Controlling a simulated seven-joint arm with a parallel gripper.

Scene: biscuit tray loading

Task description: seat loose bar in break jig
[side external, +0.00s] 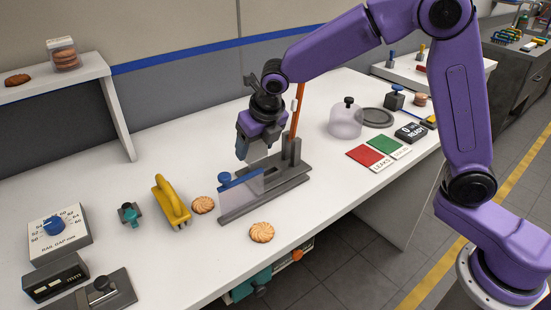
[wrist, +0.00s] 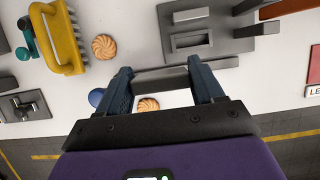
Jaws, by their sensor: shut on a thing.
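My gripper (wrist: 165,88) is shut on the loose bar (wrist: 162,78), a grey strip spanning between its two wide-apart fingers in the wrist view. In the side view my gripper (side external: 258,150) hangs over the break jig, and the bar is partly hidden there by the fingers. The break jig (side external: 283,182) is a grey base with upright blocks and an orange lever (side external: 296,115). A clear panel (side external: 247,186) with a blue knob (side external: 226,178) stands at its left part. The bar looks above the jig; I cannot tell whether it touches.
One biscuit (side external: 262,232) lies in front of the jig, another (side external: 203,205) to its left beside a yellow-handled brush-like tool (side external: 171,202). Red (side external: 366,157) and green (side external: 384,144) cards and a clear dome (side external: 346,122) lie to the right. The table behind the jig is mostly clear.

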